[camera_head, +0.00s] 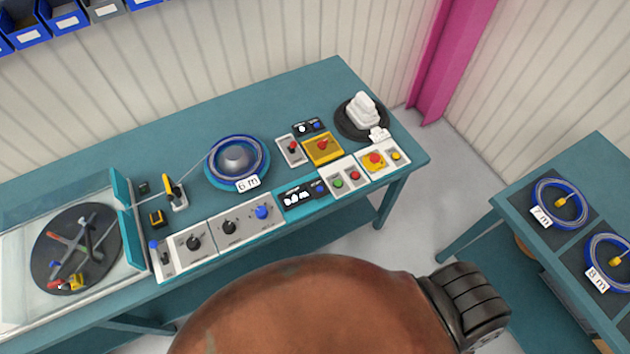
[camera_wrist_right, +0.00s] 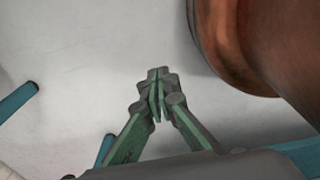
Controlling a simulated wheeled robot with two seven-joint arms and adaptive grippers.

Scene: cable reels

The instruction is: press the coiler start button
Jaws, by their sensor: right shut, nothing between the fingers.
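The control panel (camera_head: 281,219) runs along the front edge of the teal bench in the head view. A green button (camera_head: 338,184) and a red button (camera_head: 354,176) sit side by side on a light plate near its right end. Which button starts the coiler cannot be read from any label. A blue coil labelled 6 m (camera_head: 257,178) lies around a grey hub (camera_head: 236,158) behind the panel. My right gripper (camera_wrist_right: 157,103) shows only in the wrist view, shut and empty above the pale floor, with no button near it. My left gripper is not in view.
Right of the green and red buttons are a red mushroom button (camera_head: 376,158) on yellow and a small yellow button (camera_head: 396,156). A clear-covered box (camera_head: 20,262) with tools stands left. Another table (camera_head: 507,198) holds coils at right. Pale floor (camera_head: 431,187) lies between the tables.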

